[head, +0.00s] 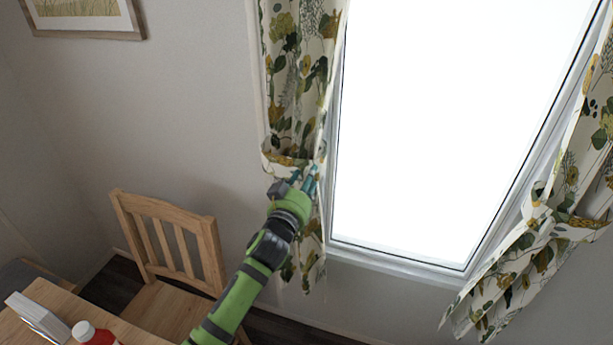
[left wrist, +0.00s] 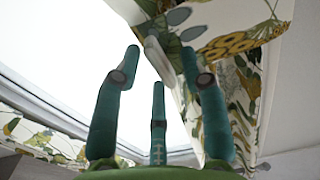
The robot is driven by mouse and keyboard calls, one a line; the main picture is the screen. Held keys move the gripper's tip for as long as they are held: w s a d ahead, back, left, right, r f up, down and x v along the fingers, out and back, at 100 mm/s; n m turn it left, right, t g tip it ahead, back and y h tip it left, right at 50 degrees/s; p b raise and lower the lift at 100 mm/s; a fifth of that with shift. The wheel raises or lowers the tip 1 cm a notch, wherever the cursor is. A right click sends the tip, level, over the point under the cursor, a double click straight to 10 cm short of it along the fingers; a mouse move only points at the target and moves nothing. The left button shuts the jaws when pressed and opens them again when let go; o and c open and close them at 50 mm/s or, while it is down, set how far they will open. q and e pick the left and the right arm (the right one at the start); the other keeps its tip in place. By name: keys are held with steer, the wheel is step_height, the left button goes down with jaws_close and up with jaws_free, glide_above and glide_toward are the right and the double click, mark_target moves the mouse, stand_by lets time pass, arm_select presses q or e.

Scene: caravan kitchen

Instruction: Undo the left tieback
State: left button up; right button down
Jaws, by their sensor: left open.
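The left curtain (head: 298,75), cream with green and yellow leaves, hangs gathered at the window's left edge. Its left tieback (head: 283,160), a band in the same print, goes around the curtain at about its lower third. My left gripper (head: 309,180) is just below the band, at its right end. In the left wrist view, the teal fingers of my left gripper (left wrist: 160,62) stand apart. A pale tab-like end (left wrist: 156,56) of the band shows between the fingertips; I cannot tell whether they touch it. The patterned band (left wrist: 232,42) runs off to the upper right. My right gripper is not in view.
A bright window (head: 440,120) lies right of the curtain. The right curtain (head: 525,245) is also tied back. A wooden chair (head: 185,240) and a table (head: 50,300) with a red bottle (head: 90,335) stand lower left. A framed picture (head: 85,15) hangs upper left.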

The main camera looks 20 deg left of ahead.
arm_select(q)
steer(key=shift+w+r, duration=0.1)
steer(key=shift+c, duration=0.4)
steer(key=c, duration=0.7)
jaws_close()
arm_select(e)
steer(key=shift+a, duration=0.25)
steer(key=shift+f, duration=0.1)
